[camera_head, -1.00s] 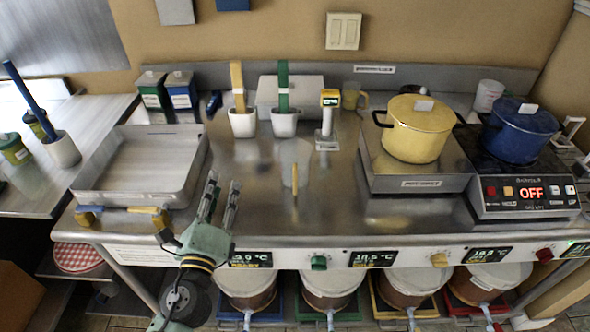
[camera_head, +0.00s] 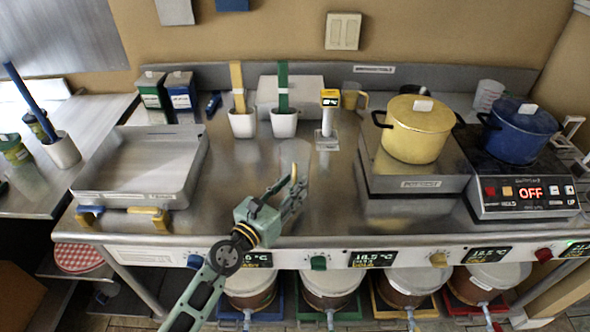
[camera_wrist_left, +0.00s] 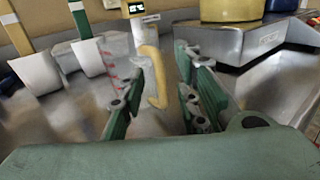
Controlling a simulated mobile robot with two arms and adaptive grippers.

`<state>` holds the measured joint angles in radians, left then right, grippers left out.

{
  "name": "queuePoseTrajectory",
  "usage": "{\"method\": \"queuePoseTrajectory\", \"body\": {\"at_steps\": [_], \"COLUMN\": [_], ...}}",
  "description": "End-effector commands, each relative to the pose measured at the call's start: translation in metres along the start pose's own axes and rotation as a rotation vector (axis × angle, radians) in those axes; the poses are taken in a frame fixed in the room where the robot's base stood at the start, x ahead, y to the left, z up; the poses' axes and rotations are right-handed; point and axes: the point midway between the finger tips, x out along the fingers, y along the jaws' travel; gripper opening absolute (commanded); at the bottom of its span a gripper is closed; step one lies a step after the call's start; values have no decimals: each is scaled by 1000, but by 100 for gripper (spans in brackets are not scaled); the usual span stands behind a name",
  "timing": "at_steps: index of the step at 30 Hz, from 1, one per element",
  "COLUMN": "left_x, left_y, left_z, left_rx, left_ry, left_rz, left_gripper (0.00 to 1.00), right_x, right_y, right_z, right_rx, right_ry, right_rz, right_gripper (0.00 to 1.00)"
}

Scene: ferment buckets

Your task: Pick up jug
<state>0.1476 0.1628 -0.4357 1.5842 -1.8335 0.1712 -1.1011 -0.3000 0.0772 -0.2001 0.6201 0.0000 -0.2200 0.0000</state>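The jug (camera_head: 297,154) is a clear, see-through vessel with a yellow handle, standing on the steel counter near the middle. In the left wrist view, its yellow handle (camera_wrist_left: 158,78) faces me, and red marks show on its clear body (camera_wrist_left: 108,72). My left gripper (camera_head: 288,190) reaches in over the counter's front edge at the handle side of the jug. In the left wrist view, its green fingers (camera_wrist_left: 157,96) are apart, with the handle showing between them. I cannot tell whether either finger touches it. My right gripper is out of view.
Two white holders (camera_head: 243,124) with a yellow and a green paddle stand behind the jug, beside a small display stand (camera_head: 327,130). A metal tray (camera_head: 135,180) lies left. A yellow pot (camera_head: 416,135) and a blue pot (camera_head: 519,135) stand right.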

Motion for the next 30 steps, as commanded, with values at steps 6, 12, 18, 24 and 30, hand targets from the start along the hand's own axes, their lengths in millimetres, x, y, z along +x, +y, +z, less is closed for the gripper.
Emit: {"method": "queuePoseTrajectory", "body": {"at_steps": [6,12,18,24,30], "left_x": [6,6,6,6,6], "left_y": [0,0,0,0,0], "left_z": [0,0,0,0,0], "left_rx": [0,-1,-1,-1,-1], "left_ry": [0,0,0,1,0], "left_rz": [0,0,0,0,0], "left_gripper": [30,21,3,0,0], "right_x": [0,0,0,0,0], "right_y": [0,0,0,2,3], "right_z": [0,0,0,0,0], "right_rx": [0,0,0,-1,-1], "right_ry": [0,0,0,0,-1], "right_rz": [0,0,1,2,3], "right_gripper": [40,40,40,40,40]}}
